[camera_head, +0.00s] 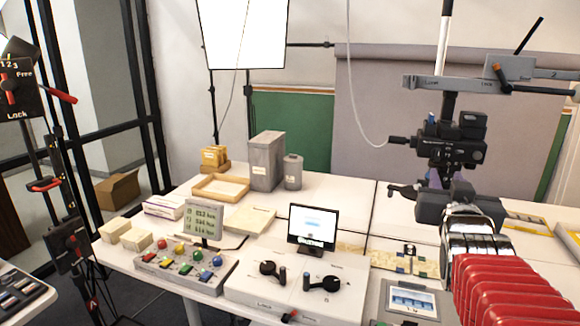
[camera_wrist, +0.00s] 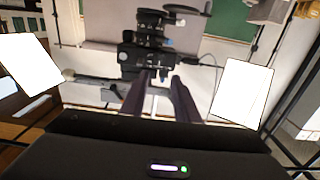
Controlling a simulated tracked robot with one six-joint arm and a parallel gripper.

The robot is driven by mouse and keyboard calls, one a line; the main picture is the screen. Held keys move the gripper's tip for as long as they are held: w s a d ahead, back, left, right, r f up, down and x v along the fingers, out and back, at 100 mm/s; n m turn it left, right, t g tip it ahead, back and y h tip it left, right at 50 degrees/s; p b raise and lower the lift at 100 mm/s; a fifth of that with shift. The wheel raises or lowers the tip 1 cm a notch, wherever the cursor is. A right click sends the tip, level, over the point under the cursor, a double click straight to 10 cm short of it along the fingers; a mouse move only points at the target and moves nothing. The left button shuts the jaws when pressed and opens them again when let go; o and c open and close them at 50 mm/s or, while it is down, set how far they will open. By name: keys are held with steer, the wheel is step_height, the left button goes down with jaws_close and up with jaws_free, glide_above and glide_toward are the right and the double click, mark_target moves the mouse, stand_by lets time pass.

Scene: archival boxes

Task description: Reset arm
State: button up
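In the wrist view, the two dark fingers of my gripper (camera_wrist: 161,82) point up the picture with a gap between them. Nothing shows between them. A black camera rig (camera_wrist: 145,50) is behind the fingertips; I cannot tell how far off it is. In the head view, my arm with its red ribbed sleeve (camera_head: 505,290) comes in at the lower right and reaches up toward the black camera (camera_head: 455,145) on its column. The fingertips are hard to make out there against the dark parts.
The white table (camera_head: 335,195) holds a grey box (camera_head: 266,160), a wooden tray (camera_head: 220,187), a small monitor (camera_head: 313,226) and a panel with coloured knobs (camera_head: 185,264). A lit softbox (camera_head: 245,35) stands behind. A black lever stand (camera_head: 70,240) is at left.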

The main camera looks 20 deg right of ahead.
steer(key=shift+a, duration=0.1)
steer(key=a+f+n+g+y, duration=0.35)
steer(key=a+f+y, duration=0.25)
steer(key=a+f, duration=0.75)
steer(key=s+a+f+n+g+y, duration=0.1)
steer(key=s+a+f+g+y, duration=0.1)
steer(key=s+a, duration=0.4)
steer(key=s+a+f+n+g+y, duration=0.2)
steer(key=s+a+f+g, duration=0.2)
steer(key=a, duration=0.5)
steer(key=s+f, duration=0.2)
steer(key=s, duration=0.1)
steer(key=shift+a+f, duration=0.35)
